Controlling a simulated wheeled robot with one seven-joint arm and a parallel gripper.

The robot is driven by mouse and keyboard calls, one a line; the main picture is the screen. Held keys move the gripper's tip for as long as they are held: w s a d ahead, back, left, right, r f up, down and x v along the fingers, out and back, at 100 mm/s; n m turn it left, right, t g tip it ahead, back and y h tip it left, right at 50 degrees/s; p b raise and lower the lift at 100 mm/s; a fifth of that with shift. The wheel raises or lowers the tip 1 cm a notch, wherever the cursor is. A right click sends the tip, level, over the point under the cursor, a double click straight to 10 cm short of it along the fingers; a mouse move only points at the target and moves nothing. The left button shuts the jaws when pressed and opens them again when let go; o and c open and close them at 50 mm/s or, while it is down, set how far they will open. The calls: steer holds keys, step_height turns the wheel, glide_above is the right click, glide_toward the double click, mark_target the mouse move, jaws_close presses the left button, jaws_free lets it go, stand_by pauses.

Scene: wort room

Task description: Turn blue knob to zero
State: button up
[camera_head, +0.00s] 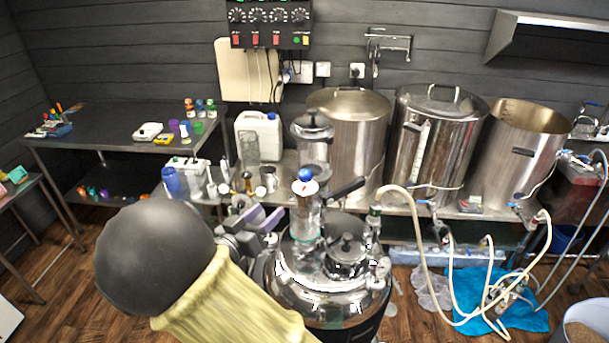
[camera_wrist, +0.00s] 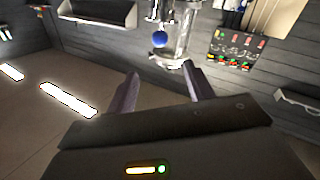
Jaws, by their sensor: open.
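The knob also shows in the wrist view (camera_wrist: 160,39), ahead of my fingers. Its pointer or scale is too small to read. My gripper (camera_head: 262,218) is left of the column and a little lower than the knob, partly hidden by my arm. In the wrist view my gripper (camera_wrist: 160,72) has its two purple fingers spread, with nothing between them. The fingers and the knob look apart.
Large steel pots (camera_head: 436,150) stand behind on a bench. A control panel (camera_head: 270,22) hangs on the wall. Pale hoses (camera_head: 418,250) loop at the right.

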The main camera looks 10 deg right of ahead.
mark_target(302, 178)
steer(key=p+x, duration=0.6)
steer(key=x, duration=1)
steer(key=shift+w+d, duration=0.1)
steer(key=shift+d, duration=0.05)
steer(key=shift+w+d+f, duration=0.1)
steer(key=shift+w+d, duration=0.25)
steer(key=shift+w, duration=0.1)
steer(key=c, duration=0.9)
